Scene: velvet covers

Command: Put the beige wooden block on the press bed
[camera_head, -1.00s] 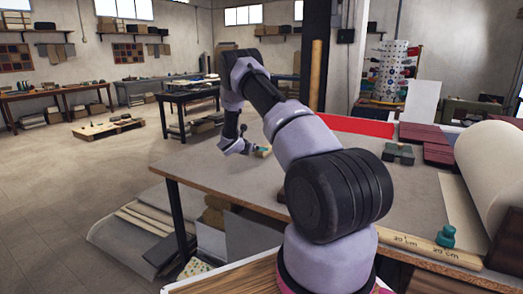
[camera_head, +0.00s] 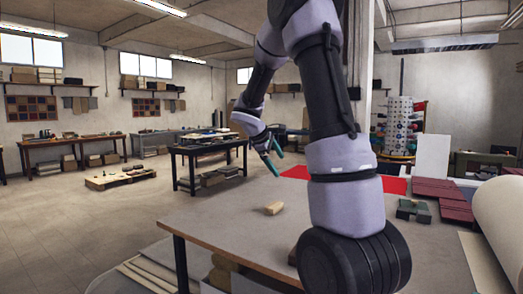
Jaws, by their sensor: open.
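The beige wooden block (camera_head: 274,208) lies on the grey tabletop (camera_head: 225,228), left of my arm. My gripper (camera_head: 277,160) hangs in the air above and beyond the block. Its teal fingers are apart with nothing between them, and it does not touch the block. My arm hides the middle of the table.
A red sheet (camera_head: 390,185) lies behind my arm. Dark red stacked pieces (camera_head: 445,198) and a large pale roll (camera_head: 503,215) take up the right side. The table's left part is mostly clear.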

